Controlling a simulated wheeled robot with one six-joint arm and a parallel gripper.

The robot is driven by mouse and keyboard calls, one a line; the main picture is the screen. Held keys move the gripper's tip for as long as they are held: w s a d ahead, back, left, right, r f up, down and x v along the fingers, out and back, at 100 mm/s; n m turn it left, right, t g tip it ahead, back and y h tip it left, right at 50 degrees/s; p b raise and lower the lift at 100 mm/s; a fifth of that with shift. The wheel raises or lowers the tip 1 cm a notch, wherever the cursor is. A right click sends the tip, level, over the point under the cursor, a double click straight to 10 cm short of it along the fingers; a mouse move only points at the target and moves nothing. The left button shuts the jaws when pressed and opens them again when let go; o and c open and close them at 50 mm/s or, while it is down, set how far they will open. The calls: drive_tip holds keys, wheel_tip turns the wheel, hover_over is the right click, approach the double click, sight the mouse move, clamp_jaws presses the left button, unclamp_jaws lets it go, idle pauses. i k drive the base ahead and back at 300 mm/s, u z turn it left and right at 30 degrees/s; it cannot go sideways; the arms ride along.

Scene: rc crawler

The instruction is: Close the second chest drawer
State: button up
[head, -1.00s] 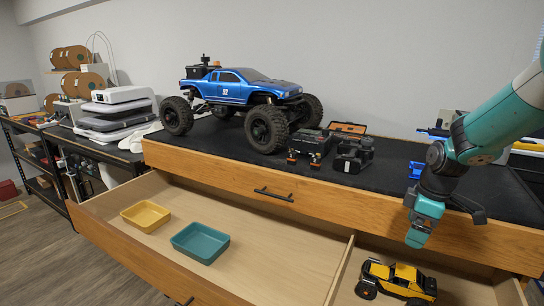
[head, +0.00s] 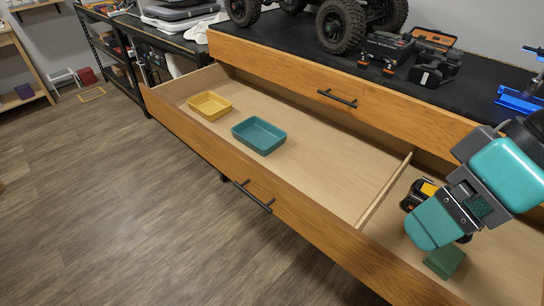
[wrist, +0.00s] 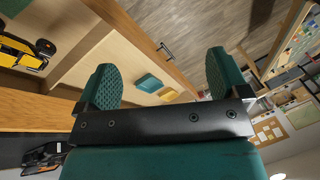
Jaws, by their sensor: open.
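The second chest drawer (head: 320,150) is pulled far out below the shut top drawer (head: 300,82). Its wooden front has a dark bar handle (head: 253,196), which also shows in the wrist view (wrist: 166,50). Inside are a yellow tray (head: 209,105), a teal tray (head: 259,135), a divider and a yellow toy vehicle (head: 418,194), partly hidden by my gripper. My gripper (head: 442,248) is over the drawer's right compartment, to the right of the handle. In the wrist view its two green fingers (wrist: 160,82) stand wide apart with nothing between them.
A black mat (head: 290,42) on the chest top carries a large-wheeled crawler (head: 340,25), black cases and a blue stand (head: 520,98). A black shelf (head: 115,60) stands at the left. The wooden floor (head: 110,210) in front of the drawer is clear.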

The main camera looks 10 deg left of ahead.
sight(341, 181)
drive_tip(key=z, duration=1.05)
drive_tip(key=k, duration=1.4)
drive_tip(key=u, duration=1.65)
drive_tip(key=i, duration=1)
